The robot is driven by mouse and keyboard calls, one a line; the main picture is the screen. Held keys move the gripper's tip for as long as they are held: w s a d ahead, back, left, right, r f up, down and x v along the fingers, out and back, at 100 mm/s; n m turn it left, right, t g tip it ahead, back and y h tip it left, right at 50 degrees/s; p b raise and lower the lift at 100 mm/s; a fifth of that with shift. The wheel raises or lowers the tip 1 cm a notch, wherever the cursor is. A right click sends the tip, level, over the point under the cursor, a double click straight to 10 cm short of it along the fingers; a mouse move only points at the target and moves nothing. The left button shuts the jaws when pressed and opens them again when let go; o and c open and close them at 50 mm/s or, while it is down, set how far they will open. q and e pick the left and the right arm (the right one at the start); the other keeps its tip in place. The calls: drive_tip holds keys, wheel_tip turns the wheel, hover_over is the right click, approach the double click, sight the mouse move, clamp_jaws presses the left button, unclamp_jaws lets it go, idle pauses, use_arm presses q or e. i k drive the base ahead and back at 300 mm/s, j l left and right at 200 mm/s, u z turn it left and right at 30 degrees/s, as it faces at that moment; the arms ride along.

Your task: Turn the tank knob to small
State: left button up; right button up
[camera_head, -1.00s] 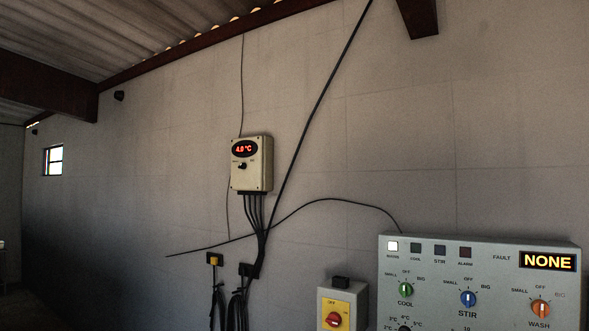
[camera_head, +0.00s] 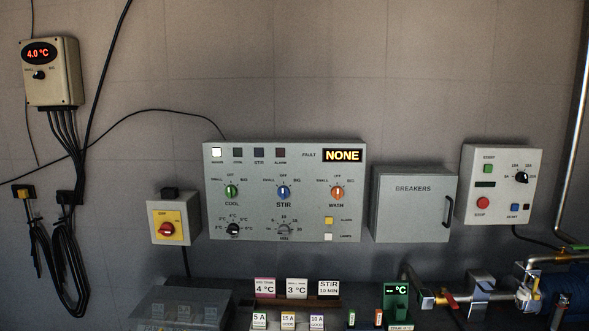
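A beige wall box (camera_head: 52,88) with a red 4.0 °C display hangs at the upper left. It has a small black knob (camera_head: 39,75) between tiny labels that seem to read SMALL and BIG; its pointer is too small to read. A grey control panel (camera_head: 284,224) in the middle has a green COOL knob (camera_head: 231,192), a blue STIR knob (camera_head: 284,192) and an orange WASH knob (camera_head: 337,193), all marked SMALL, OFF and BIG. These three appear to point up, near OFF. No knob shows the word TANK legibly. Neither gripper is in view.
A yellow-faced switch box (camera_head: 168,228) with a red knob is left of the panel. A closed BREAKERS cabinet (camera_head: 412,212) and a START/STOP box (camera_head: 496,188) are on the right. Cables hang below the beige box. Number cards (camera_head: 297,288), a clear-lidded box (camera_head: 180,306) and pipes (camera_head: 480,293) line the bottom.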

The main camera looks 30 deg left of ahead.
sight(39, 75)
drive_tip(key=j+z, duration=0.4)
drive_tip(key=k+j+z, duration=0.15)
drive_tip(key=j+z, duration=0.3)
drive_tip(key=k+j+z, duration=0.15)
drive_tip(key=j+z, duration=0.25)
drive_tip(key=k+j+z, duration=0.2)
drive_tip(key=z, duration=0.2)
drive_tip(key=k+j+z, duration=0.2)
drive_tip(key=z, duration=0.25)
drive_tip(key=k+j+z, duration=0.15)
drive_tip(key=k+z, duration=0.25)
drive_tip(key=k+j+z, duration=0.1)
drive_tip(key=k+z, duration=0.5)
drive_tip(key=k, duration=0.15)
drive_tip(key=k+u, duration=0.15)
drive_tip(key=k, duration=0.3)
drive_tip(key=k+j+u, duration=0.1)
drive_tip(key=k, duration=0.3)
drive_tip(key=k+u, duration=0.2)
drive_tip(key=u, duration=0.15)
drive_tip(key=k+j+u, duration=0.15)
drive_tip(key=u, duration=0.25)
drive_tip(key=k+j+u, duration=0.15)
drive_tip(key=u, duration=0.2)
drive_tip(key=k, duration=0.05)
